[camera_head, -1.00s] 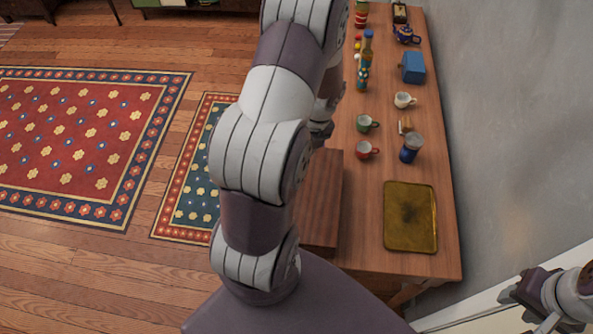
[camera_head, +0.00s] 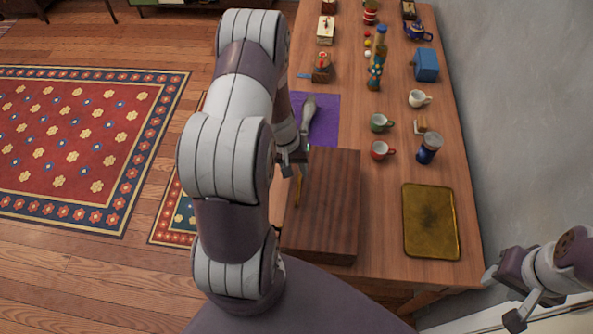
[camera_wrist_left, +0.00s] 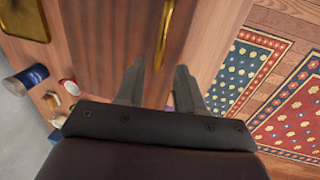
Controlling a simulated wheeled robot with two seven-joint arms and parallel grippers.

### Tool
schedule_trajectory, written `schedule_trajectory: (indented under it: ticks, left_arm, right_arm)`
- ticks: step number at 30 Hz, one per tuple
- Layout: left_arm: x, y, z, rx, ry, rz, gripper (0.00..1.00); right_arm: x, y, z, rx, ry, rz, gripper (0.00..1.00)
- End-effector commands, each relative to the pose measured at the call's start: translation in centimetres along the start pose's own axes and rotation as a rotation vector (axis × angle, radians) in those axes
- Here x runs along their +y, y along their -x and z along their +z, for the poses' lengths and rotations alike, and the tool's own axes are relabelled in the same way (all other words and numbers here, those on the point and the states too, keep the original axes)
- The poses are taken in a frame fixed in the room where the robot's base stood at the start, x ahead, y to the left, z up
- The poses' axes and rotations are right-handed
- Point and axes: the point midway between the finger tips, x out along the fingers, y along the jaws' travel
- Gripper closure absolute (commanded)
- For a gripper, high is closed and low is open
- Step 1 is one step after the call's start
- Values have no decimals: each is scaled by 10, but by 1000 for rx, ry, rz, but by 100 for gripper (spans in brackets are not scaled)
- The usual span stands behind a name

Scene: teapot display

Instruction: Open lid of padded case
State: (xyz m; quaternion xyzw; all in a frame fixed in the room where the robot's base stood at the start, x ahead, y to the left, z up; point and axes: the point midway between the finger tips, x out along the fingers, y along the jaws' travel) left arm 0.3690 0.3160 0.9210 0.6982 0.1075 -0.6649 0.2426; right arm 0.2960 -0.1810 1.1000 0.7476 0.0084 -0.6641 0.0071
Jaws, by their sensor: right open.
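The case is a closed, dark striped wooden box (camera_head: 335,205) near the front left of the table. A thin brass handle (camera_head: 299,187) shows at its left side. In the left wrist view the brass handle (camera_wrist_left: 168,30) runs along the wood (camera_wrist_left: 105,40), its lower end between my fingertips in the picture. My left gripper (camera_head: 292,160) is by the box's left back corner. In the left wrist view its fingers (camera_wrist_left: 160,68) are apart with nothing visibly clamped. Contact with the handle cannot be told. My right gripper (camera_head: 503,298) is open and empty, right of the table.
A brass tray (camera_head: 430,222) lies right of the box. A purple cloth (camera_head: 325,118) lies behind the box. The wall (camera_head: 525,110) bounds the table's right side.

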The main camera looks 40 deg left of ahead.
Motion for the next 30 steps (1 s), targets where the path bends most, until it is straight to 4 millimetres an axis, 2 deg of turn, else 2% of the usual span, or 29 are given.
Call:
schedule_trajectory:
  ticks: [3, 6, 13, 14, 15, 17, 30]
  left_arm:
    - [0, -16, 0, 0, -1, 1, 63]
    - [0, -22, 0, 0, -2, 0, 63]
    - [0, -24, 0, 0, -2, 0, 63]
    - [0, -24, 0, 0, -2, 0, 66]
    - [0, -24, 0, 0, -2, 0, 79]
    - [0, -23, 0, 0, -2, 0, 99]
    - [0, -23, 0, 0, -3, 1, 100]
  right_arm:
    - [0, -1, 0, 0, 0, 0, 57]
    - [0, -1, 0, 0, 0, 0, 57]
    - [0, -1, 0, 0, 0, 0, 57]
    - [0, -1, 0, 0, 0, 0, 57]
    - [0, -1, 0, 0, 0, 0, 57]
    - [0, -1, 0, 0, 0, 0, 57]
    - [0, -1, 0, 0, 0, 0, 57]
